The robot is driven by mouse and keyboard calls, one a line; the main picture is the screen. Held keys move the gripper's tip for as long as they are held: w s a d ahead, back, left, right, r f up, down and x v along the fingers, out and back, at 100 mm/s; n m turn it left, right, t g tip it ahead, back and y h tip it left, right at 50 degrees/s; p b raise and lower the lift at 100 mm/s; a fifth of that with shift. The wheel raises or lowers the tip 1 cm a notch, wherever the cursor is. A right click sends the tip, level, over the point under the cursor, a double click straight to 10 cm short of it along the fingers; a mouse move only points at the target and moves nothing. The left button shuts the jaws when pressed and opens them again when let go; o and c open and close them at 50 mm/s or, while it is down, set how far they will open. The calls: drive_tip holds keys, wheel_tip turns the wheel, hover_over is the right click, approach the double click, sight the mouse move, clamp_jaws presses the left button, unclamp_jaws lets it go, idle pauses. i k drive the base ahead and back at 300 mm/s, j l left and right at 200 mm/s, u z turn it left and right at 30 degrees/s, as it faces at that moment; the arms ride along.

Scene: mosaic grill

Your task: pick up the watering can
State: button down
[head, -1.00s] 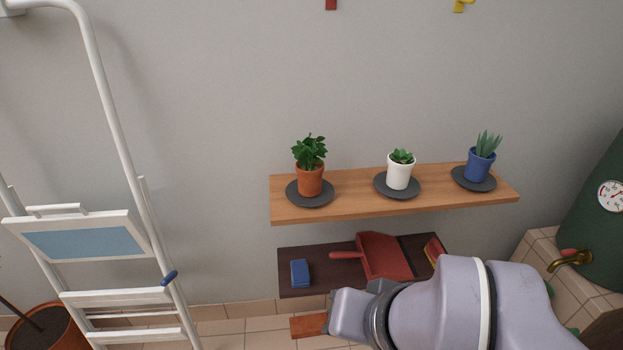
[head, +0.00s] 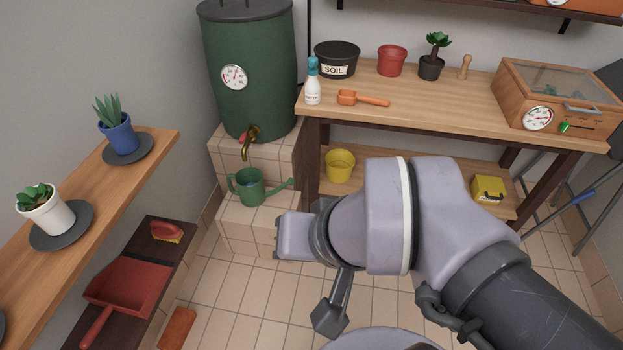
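The green watering can (head: 251,188) stands upright on a tiled step (head: 243,220) in the head view, left of centre. Its spout points right, and it sits below the brass tap (head: 250,140) of the green barrel (head: 246,60). My arm reaches in from the lower right, and its wrist is in front of the step's lower right part. A dark part of my gripper (head: 330,312) shows below the wrist, apart from the can. The rest of the gripper is hidden, so its opening does not show. The can is largely unobstructed.
A wooden bench (head: 440,100) stands right of the can, with a yellow bucket (head: 340,166) on its lower shelf. A wall shelf (head: 85,205) with potted plants is at left, above a dark shelf holding a red dustpan (head: 125,287). Tiled floor is open between.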

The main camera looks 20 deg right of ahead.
sight(250, 184)
drive_tip(key=i+u, duration=0.2)
drive_tip(key=i, duration=0.4)
drive_tip(key=i+u, duration=0.2)
drive_tip(key=i, duration=0.45)
drive_tip(key=i+l+u, duration=0.2)
drive_tip(key=i, duration=0.4)
